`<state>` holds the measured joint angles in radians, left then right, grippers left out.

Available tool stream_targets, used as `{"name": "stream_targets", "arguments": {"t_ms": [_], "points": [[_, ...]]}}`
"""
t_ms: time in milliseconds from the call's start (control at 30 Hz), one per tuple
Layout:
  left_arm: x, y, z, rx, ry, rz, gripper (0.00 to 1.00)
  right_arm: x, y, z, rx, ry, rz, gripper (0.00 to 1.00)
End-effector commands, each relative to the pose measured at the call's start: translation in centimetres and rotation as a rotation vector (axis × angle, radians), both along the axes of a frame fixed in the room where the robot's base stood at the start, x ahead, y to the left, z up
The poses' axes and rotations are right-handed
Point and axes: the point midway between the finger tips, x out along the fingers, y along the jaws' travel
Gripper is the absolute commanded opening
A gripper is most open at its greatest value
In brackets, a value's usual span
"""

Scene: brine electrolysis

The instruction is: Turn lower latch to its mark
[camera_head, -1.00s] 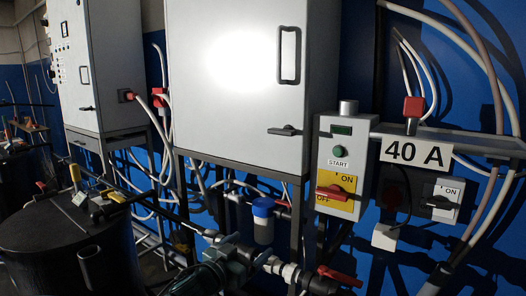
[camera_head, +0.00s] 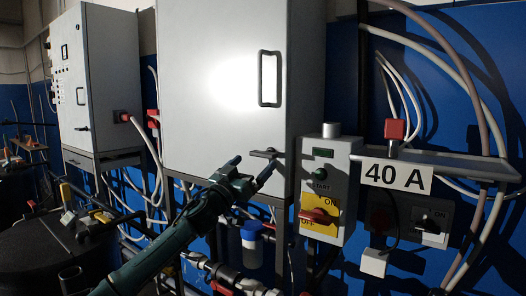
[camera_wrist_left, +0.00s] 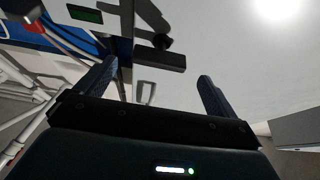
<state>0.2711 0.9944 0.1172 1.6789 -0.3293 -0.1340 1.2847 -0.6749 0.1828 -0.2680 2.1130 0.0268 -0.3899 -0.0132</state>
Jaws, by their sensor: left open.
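The lower latch (camera_head: 264,153) is a small dark lever low on the right side of the large light-grey cabinet door (camera_head: 205,120). It lies about level. My left gripper (camera_head: 252,166) is open in front of the latch, one finger left of it and the other just below its right part. In the left wrist view, the dark latch bar (camera_wrist_left: 160,60) with its round knob shows beyond the gap between the open fingers (camera_wrist_left: 155,82). No contact is visible. I cannot make out a mark for the latch. My right gripper is not in view.
A control box with a red switch (camera_head: 318,216) on a yellow plate stands just right of the cabinet. A "40 A" sign (camera_head: 397,176) hangs on a rail (camera_head: 460,168) farther right. Pipes and a blue-capped filter (camera_head: 251,240) sit below the door.

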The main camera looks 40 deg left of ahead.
Motion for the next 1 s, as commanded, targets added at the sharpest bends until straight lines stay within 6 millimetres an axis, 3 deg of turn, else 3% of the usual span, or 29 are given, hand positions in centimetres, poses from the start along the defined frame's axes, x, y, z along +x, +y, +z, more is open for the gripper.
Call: {"name": "stream_targets", "arguments": {"t_ms": [100,433,833,1000], "points": [[1.6,0.2,1.2,-0.003,-0.003,0.001,0.95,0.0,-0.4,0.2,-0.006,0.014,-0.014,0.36],[5.0,0.6,2.2,-0.001,-0.001,0.001,0.95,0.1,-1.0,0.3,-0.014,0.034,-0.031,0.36],[5.5,0.5,2.3,0.0,0.001,-0.001,0.95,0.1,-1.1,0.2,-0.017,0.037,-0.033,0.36],[5.5,0.6,2.3,0.001,0.001,-0.001,0.82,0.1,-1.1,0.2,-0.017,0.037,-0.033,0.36]]}}
